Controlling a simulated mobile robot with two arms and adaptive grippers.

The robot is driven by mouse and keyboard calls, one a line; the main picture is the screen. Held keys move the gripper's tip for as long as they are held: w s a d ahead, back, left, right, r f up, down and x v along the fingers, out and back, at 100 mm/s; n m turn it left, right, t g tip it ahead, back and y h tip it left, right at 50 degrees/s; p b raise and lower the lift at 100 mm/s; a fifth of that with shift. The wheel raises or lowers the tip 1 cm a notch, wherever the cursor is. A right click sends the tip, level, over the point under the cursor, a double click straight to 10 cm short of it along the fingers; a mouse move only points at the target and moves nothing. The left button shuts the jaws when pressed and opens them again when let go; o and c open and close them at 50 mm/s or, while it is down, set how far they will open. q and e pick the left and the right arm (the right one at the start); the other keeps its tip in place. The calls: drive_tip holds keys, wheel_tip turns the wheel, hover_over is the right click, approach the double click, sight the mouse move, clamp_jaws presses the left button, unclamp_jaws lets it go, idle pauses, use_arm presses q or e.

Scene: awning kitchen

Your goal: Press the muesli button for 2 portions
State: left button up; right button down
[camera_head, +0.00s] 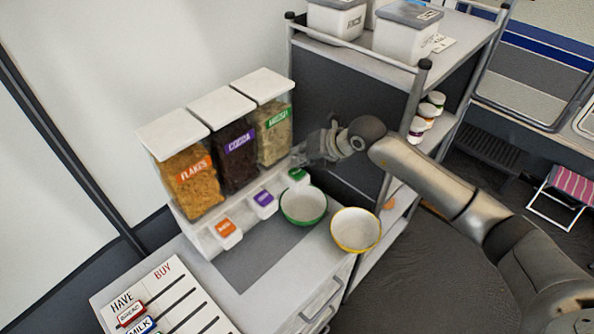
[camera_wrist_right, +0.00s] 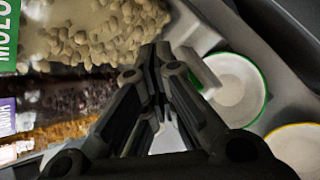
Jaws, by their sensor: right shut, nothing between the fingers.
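The muesli dispenser (camera_head: 274,138) with its green label is the rightmost of three dispensers in the head view. Its green button (camera_head: 297,174) sits on the white front below it. My right gripper (camera_head: 304,156) is shut and empty, just in front of the muesli dispenser and a little above the green button; contact cannot be told. In the right wrist view the shut fingers (camera_wrist_right: 155,55) point at the muesli container (camera_wrist_right: 95,30). A green-rimmed bowl (camera_head: 303,205) stands below the muesli button; it also shows in the wrist view (camera_wrist_right: 236,90). My left gripper is not in view.
The flakes dispenser (camera_head: 187,180) and cocoa dispenser (camera_head: 234,153) stand to the left, with an orange button (camera_head: 226,228) and a purple button (camera_head: 263,198). A yellow-rimmed bowl (camera_head: 355,230) stands right of the green-rimmed one. A shelf unit (camera_head: 340,90) rises behind my right arm.

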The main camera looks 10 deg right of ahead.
sight(299, 169)
drive_tip(key=shift+f+b, duration=0.35)
drive_tip(key=shift+f, duration=0.05)
drive_tip(key=shift+f+b, duration=0.45)
drive_tip(key=shift+f, duration=0.1)
idle(0.6)
drive_tip(key=shift+r, duration=0.1)
drive_tip(key=shift+r+p, duration=0.6)
drive_tip(key=shift+r, duration=0.25)
drive_tip(key=shift+r+p, duration=1.6)
drive_tip(key=shift+r, duration=0.95)
